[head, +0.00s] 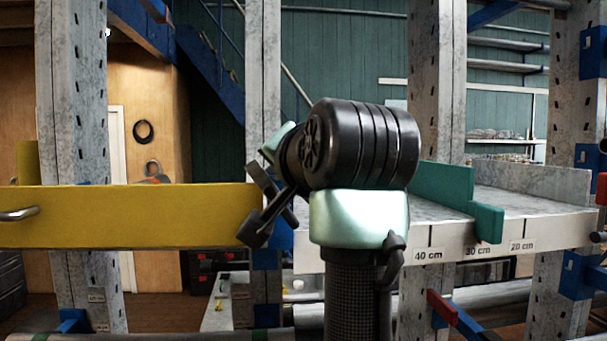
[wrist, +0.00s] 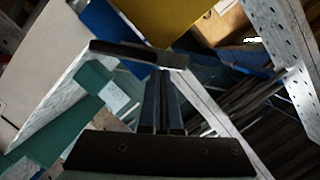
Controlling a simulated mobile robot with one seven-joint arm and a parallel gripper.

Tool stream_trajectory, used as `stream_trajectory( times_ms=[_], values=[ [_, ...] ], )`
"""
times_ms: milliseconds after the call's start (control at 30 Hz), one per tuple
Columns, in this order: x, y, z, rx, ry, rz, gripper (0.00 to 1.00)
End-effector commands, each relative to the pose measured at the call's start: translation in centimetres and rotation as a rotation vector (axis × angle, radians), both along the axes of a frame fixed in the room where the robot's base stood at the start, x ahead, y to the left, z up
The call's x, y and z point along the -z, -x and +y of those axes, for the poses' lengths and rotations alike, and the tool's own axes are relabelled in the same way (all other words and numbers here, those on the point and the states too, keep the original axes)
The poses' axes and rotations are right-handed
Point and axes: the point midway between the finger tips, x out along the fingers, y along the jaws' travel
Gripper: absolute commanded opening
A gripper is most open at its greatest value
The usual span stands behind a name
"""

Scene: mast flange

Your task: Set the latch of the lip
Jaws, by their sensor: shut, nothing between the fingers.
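The yellow lip (head: 130,216) is a long board spanning the left of the head view, with a metal handle (head: 18,214) near its left end. Its yellow face also shows at the top of the wrist view (wrist: 172,20). My gripper (head: 256,232) is by the lip's right end, in front of the upright. In the wrist view its two fingers (wrist: 160,76) lie together, shut and empty. A dark bar (wrist: 125,50) crosses just beyond the fingertips; I cannot tell whether it is the latch or whether they touch it. No latch is clear in the head view.
Perforated grey uprights (head: 75,120) stand left and right. A grey shelf (head: 525,205) with centimetre marks is at right, bearing a teal divider (head: 440,183). Blue brackets (head: 580,275) and a red-ended part (head: 440,307) stick out at lower right. My arm hides the middle.

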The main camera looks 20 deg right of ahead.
Motion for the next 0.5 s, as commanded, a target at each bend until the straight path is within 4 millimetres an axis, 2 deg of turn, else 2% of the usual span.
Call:
stream_trajectory(
  times_ms=[500],
  values=[
    [0.8, -0.7, 2.4, -0.001, 0.467, 0.135, 0.0]
  ],
)
